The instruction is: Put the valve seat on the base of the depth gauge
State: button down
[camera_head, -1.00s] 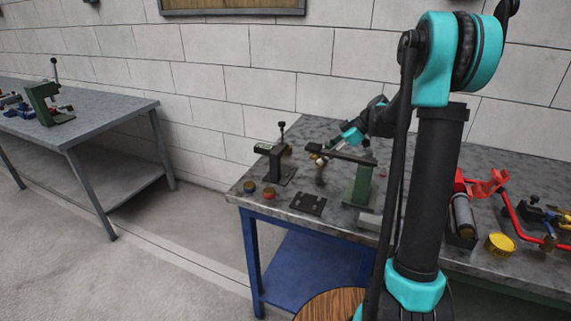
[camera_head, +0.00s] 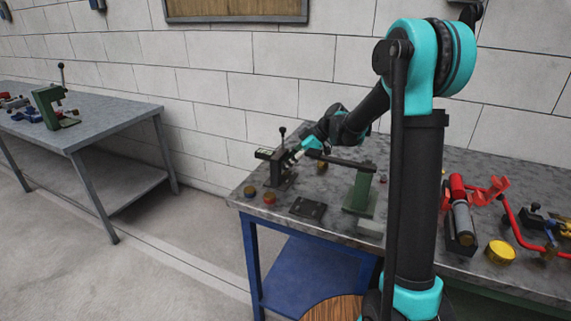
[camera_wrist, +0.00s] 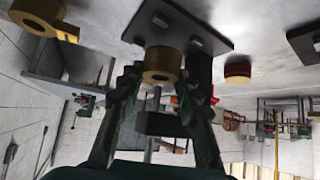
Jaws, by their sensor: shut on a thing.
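The valve seat, a brass ring (camera_wrist: 162,65), is between my gripper's fingers in the wrist view, which appears upside down. My gripper (camera_wrist: 157,80) is shut on it. The dark base plate of the depth gauge (camera_wrist: 190,28), with bolt heads, lies just beyond the ring; I cannot tell whether they touch. In the head view, the depth gauge (camera_head: 268,153) stands at the table's back left, with a dark post and upright lever. My gripper (camera_head: 294,157) is right beside its post, and the ring is too small to make out there.
A bolted dark plate (camera_head: 308,208), a red-topped disc (camera_head: 269,197) and a brass disc (camera_head: 250,192) lie near the front left edge.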

jog(key=shift+f, duration=0.6)
jog(key=c, duration=1.3)
grip_release()
jog(key=shift+c, duration=0.2)
jog(key=shift+r, duration=0.35)
jog(key=v, duration=1.2)
jog(key=shift+r, duration=0.25)
